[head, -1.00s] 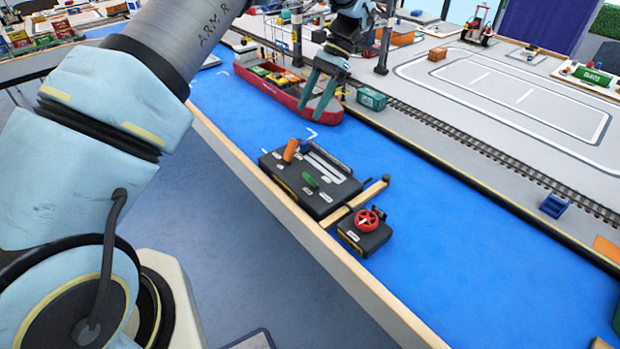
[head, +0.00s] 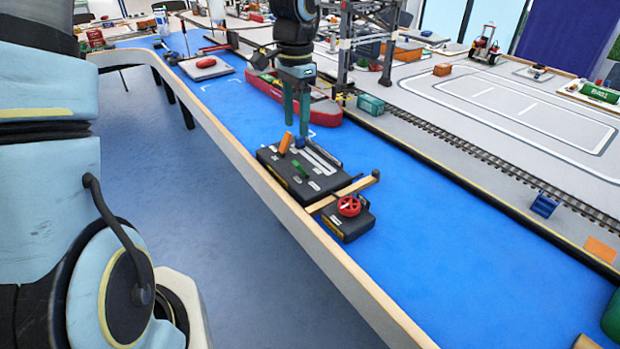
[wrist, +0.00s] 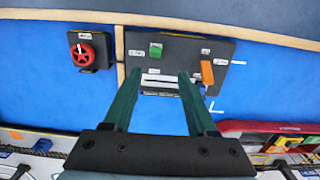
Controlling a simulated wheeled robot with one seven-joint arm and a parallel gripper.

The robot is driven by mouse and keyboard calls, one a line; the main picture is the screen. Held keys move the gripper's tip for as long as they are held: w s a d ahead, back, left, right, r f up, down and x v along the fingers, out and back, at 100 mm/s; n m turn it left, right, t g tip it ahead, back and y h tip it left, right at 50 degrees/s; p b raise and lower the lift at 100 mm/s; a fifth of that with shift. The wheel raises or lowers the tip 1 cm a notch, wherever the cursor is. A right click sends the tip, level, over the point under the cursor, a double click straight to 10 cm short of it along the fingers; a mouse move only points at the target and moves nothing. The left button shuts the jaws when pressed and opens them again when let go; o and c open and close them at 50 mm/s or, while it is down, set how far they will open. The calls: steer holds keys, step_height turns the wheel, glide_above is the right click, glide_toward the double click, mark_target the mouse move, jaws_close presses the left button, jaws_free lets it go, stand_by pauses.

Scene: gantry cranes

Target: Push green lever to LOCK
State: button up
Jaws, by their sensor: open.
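The green lever (head: 299,168) stands on a dark control panel (head: 325,184) on the blue table. It also shows in the wrist view (wrist: 156,50), beyond my fingertips and between their lines. Small white labels sit around it, too small to read. An orange lever (head: 285,143) stands on the same panel; in the wrist view it is to the right (wrist: 207,72). A blue knob (head: 299,142) is near the orange lever in the head view. My gripper (head: 296,132) points down above the panel's far side, open and empty, apart from the levers as far as I can tell.
A red wheel (head: 349,205) on a dark box is right of the panel, with a wooden bar (head: 350,190) between. A red ship (head: 325,110) and a gantry crane (head: 345,50) stand behind my gripper.

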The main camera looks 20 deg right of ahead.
mark_target(300, 169)
steer(key=f, duration=0.7)
steer(key=s+f, duration=0.1)
steer(key=f, duration=0.3)
steer(key=shift+s+a+p, duration=0.1)
steer(key=shift+a+p, duration=0.15)
steer(key=shift+p, duration=0.05)
steer(key=shift+c, duration=0.4)
steer(key=shift+r, duration=0.1)
jaws_close()
